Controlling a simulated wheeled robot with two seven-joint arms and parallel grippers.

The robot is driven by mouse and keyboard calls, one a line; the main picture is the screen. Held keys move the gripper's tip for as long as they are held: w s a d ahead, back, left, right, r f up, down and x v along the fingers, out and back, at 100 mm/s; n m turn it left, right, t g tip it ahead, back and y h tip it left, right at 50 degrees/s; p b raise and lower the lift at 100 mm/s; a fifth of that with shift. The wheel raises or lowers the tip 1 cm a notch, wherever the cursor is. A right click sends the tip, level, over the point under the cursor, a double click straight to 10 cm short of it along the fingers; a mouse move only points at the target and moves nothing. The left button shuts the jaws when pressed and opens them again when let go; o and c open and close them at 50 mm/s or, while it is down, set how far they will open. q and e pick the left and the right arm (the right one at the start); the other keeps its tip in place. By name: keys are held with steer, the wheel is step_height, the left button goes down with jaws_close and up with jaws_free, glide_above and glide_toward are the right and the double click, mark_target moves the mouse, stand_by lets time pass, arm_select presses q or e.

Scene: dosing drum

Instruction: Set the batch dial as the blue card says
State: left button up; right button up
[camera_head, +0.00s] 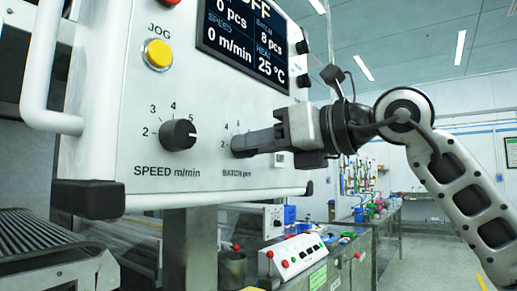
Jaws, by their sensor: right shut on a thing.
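The batch dial, labelled "BATCH pcs", is a dark knob (238,147) low on the right of the white control panel (110,110). My right gripper (244,145) is shut on it, coming in from the right, and hides most of the knob and its scale. No blue card can be made out in this view. My left gripper is not in view.
The speed dial (178,134) sits left of the batch dial, with a yellow JOG button (158,55) above. A white handle (45,80) juts out at the panel's left. A white box with red buttons (298,255) stands on a bench below.

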steer(key=shift+f+m, duration=0.15)
steer(key=shift+m, duration=0.45)
steer(key=o, duration=1)
steer(key=b+v, duration=0.2)
steer(key=v, duration=1.4)
